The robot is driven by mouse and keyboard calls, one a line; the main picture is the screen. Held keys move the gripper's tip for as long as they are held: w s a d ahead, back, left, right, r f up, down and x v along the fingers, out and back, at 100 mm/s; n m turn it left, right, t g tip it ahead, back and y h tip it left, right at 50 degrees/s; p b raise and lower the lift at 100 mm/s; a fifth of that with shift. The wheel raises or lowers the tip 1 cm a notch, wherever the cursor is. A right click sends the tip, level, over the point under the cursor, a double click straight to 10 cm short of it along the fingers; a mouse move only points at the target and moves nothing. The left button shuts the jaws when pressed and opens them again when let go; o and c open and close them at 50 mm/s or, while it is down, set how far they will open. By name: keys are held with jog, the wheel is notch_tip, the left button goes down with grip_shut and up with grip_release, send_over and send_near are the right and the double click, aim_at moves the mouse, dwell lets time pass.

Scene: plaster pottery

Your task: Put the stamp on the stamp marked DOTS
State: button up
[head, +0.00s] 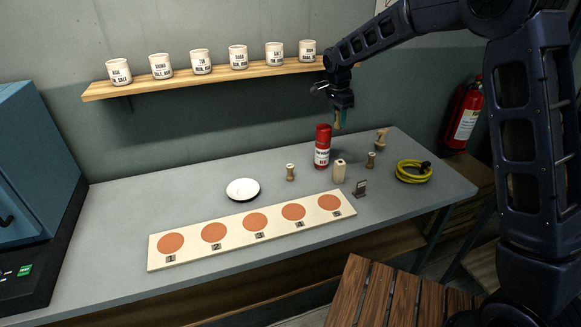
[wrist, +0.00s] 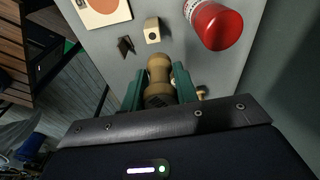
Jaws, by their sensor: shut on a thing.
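My gripper (head: 340,118) is raised above the back of the grey table, near the shelf's right end. In the wrist view its green fingers (wrist: 158,86) are shut on a tan wooden stamp (wrist: 158,69) with a rounded knob. Dark marks show on the stamp close to the fingers, too small to read. Other turned wooden stamps stand on the table: one (head: 290,172) left of the red canister, one (head: 370,160) to its right, and a wider one (head: 381,138) at the back right. I cannot read DOTS on any of them.
A red canister (head: 322,147), a beige block (head: 339,172), a small dark stand (head: 360,188) and a yellow coil (head: 412,171) are on the table. A board (head: 190,254) with several clay discs lies in front, near a white saucer (head: 243,189). A shelf (head: 180,79) holds cups.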

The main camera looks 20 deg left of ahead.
aim_at(291, 165)
jog(key=s+a+r+n, duration=0.1)
jog(key=s+a+n, duration=0.15)
jog(key=a, duration=0.55)
jog(key=s+a+r+n, duration=0.1)
jog(key=s+a, duration=0.3)
jog(key=a, duration=0.4)
jog(key=f, duration=1.9)
jog(key=shift+s+f, duration=0.2)
jog(key=shift+f, duration=0.05)
jog(key=shift+f, duration=0.15)
jog(key=o, duration=0.9)
jog(key=shift+o, duration=0.2)
notch_tip(291, 165, up, 12)
jog(key=s, duration=0.1)
jog(key=shift+s+a, duration=0.15)
jog(key=shift+a, duration=0.15)
